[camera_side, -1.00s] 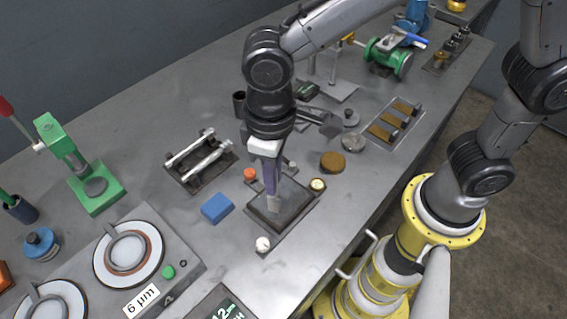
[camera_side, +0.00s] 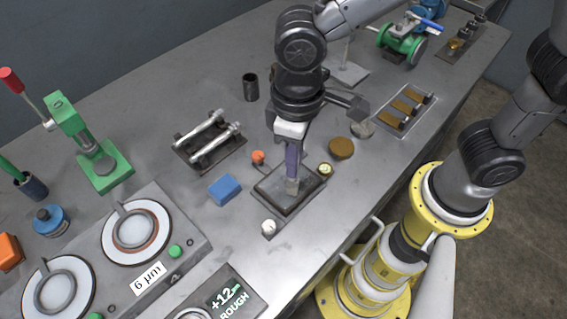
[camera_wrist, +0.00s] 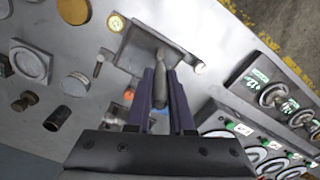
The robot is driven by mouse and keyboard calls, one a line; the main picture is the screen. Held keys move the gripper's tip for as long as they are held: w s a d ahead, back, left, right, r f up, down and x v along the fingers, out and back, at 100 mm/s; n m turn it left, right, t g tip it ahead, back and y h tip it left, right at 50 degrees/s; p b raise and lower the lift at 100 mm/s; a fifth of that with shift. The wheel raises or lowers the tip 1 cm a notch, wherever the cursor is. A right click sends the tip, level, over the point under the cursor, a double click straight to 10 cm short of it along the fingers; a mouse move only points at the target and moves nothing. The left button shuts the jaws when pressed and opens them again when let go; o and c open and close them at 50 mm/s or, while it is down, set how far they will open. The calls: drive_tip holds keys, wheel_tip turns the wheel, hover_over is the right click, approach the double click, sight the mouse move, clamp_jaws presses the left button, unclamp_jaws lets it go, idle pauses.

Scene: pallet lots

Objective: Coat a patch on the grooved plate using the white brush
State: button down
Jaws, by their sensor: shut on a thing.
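My gripper (camera_side: 291,172) has purple fingers shut on a pale grey piece, seemingly the white brush (camera_side: 291,187), and points down over the dark plate. In the wrist view the brush (camera_wrist: 160,82) shows between the fingers (camera_wrist: 160,98), its narrow end toward the plate. The dark rectangular plate (camera_side: 275,197) lies flat on the bench; it also shows in the wrist view (camera_wrist: 137,52). Grooves and any coating are too small to make out.
Around the plate are an orange knob (camera_side: 258,157), a yellow-ringed knob (camera_side: 325,169) and a white knob (camera_side: 268,227). A blue block (camera_side: 225,190) and a rack with two metal rods (camera_side: 210,142) stand left. A brown disc (camera_side: 341,148) lies right. Bench is clear at front right.

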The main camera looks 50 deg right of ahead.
drive_tip(key=shift+d, duration=3.5)
wheel_tip(320, 180, up, 8)
